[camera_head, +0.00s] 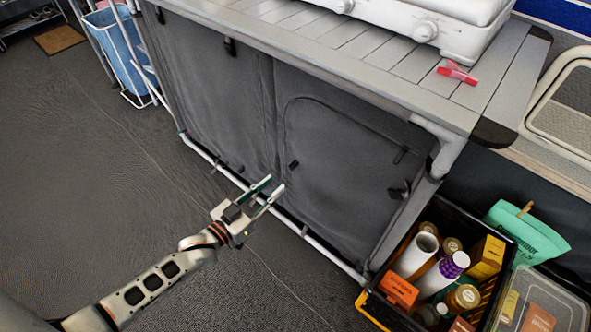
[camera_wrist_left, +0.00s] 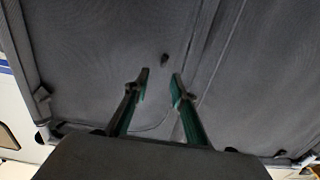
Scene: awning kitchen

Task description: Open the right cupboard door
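The cupboard is a grey fabric unit under a slatted counter. Its right door (camera_head: 340,160) is a fabric panel with a curved seam, lying flat and closed. A small dark pull tab (camera_head: 293,165) sits at the door's left side; a dark tab also shows in the left wrist view (camera_wrist_left: 165,59), just beyond the fingertips. The left door panel (camera_head: 215,95) is also flat. My left gripper (camera_head: 275,184) is open and empty, in front of the lower left part of the right door. Its fingers show apart in the left wrist view (camera_wrist_left: 160,76). My right gripper is not in view.
A white stove (camera_head: 430,25) and a red object (camera_head: 457,73) are on the counter (camera_head: 370,60). A black crate (camera_head: 500,225) of groceries stands right of the cupboard. A pale rail (camera_head: 310,240) runs along the cupboard's base. The floor at left is mostly clear.

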